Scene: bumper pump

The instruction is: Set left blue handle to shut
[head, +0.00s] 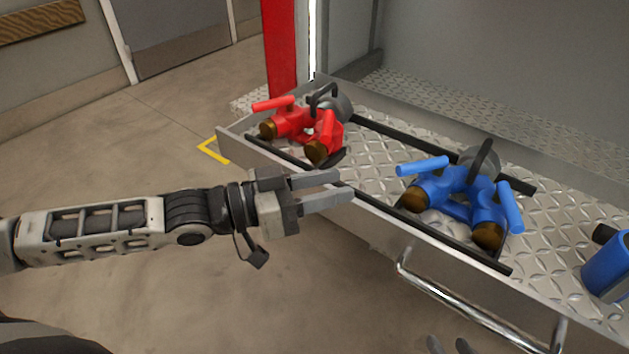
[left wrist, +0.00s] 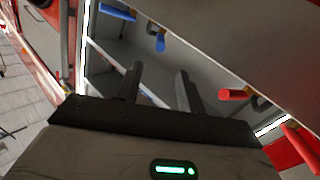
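The blue two-outlet coupling (head: 459,200) sits on the metal tray. Its left blue handle (head: 422,166) lies across the top of the left outlet, pointing left and slightly down in the head view. Its right blue handle (head: 510,207) runs steeply along the right outlet. Blue handles also show at the top of the left wrist view (left wrist: 160,42). My left gripper (head: 346,186) is open and empty, over the tray's front edge, left of the blue coupling and apart from it. My right gripper (head: 451,347) shows only as two separated fingertips at the bottom edge.
A red coupling (head: 292,123) with two red handles stands on the tray's left end. The tray's front wall (head: 375,225) and a chrome rail (head: 470,312) lie in front. Another blue part (head: 607,266) is at the right edge. Floor at the left is clear.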

